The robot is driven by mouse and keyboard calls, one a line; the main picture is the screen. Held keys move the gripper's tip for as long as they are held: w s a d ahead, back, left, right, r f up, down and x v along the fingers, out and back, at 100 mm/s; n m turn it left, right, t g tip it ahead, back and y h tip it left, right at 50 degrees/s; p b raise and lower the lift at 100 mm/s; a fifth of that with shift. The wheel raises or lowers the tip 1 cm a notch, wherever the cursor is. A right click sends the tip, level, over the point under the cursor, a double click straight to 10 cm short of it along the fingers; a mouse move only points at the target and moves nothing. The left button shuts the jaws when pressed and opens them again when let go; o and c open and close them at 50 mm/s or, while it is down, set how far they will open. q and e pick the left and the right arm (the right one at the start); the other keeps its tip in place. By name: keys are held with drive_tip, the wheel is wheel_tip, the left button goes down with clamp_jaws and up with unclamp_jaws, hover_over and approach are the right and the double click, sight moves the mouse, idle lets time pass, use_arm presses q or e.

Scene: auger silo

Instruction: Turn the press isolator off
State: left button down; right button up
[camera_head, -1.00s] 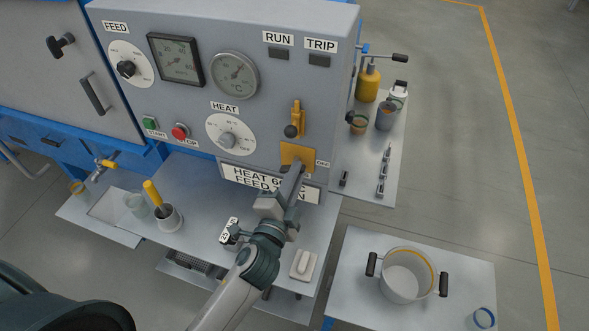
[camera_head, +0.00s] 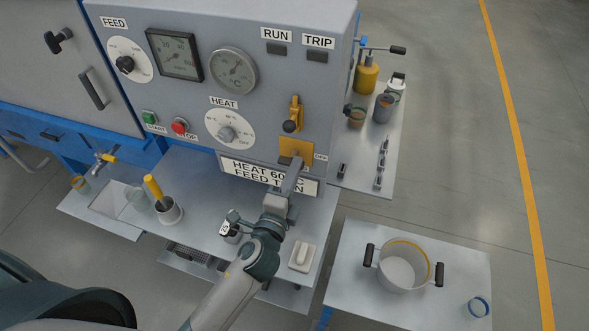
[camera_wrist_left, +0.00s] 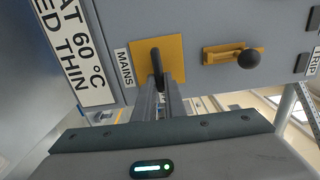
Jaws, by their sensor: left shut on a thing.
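The press isolator is a yellow square plate (camera_head: 297,147) with a dark lever, low on the right of the grey panel. In the left wrist view the plate (camera_wrist_left: 173,48) sits beside a MAINS label (camera_wrist_left: 124,68). Its dark handle (camera_wrist_left: 157,66) stands out towards me between the fingers. My left gripper (camera_head: 293,172) reaches up to the handle from below and is shut on it; the fingertips (camera_wrist_left: 159,88) show in the wrist view. In the head view the fingers hide most of the handle. My right gripper is not in view.
A yellow slotted lever with a dark knob (camera_head: 291,126) is just above the isolator. A HEAT/FEED sign (camera_head: 262,176) is close to the left of the fingers.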

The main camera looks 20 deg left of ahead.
use_arm(q)
drive_tip(key=c, duration=1.8)
unclamp_jaws()
drive_tip(key=shift+s, duration=0.1)
drive_tip(key=shift+s+a+b, duration=0.15)
drive_tip(key=shift+s+b, duration=1.75)
drive_tip(key=shift+s, duration=2.4)
drive_tip(key=shift+s+a+b, duration=0.1)
drive_tip(key=shift+s+b, duration=1.75)
drive_tip(key=shift+s, duration=2.45)
